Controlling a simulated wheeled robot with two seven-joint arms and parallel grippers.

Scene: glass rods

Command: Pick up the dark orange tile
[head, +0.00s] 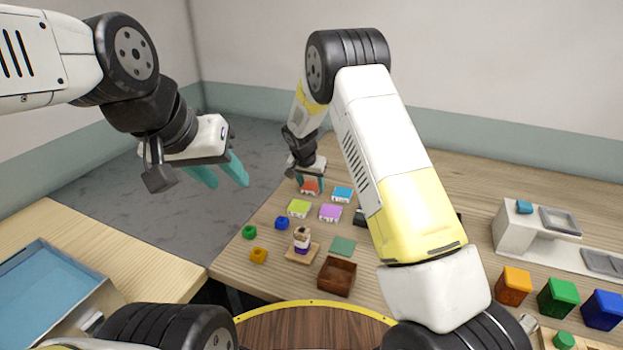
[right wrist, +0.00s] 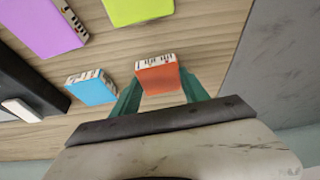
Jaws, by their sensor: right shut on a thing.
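The dark orange tile (head: 310,187) is at the far left part of the wooden table, with printed marks along one edge. In the right wrist view the tile (right wrist: 158,79) sits between the two teal fingers of my right gripper (right wrist: 160,92). My right gripper (head: 311,184) is shut on the tile in the head view too. I cannot tell whether the tile is clear of the table. My left gripper (head: 229,183) is open and empty, in the air left of the table.
A blue tile (head: 342,194), a lime tile (head: 299,208) and a purple tile (head: 330,213) lie close by. A brown open box (head: 337,277) and small coloured pieces are nearer. Coloured cubes (head: 558,297) stand at the right. My right arm hides part of the table.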

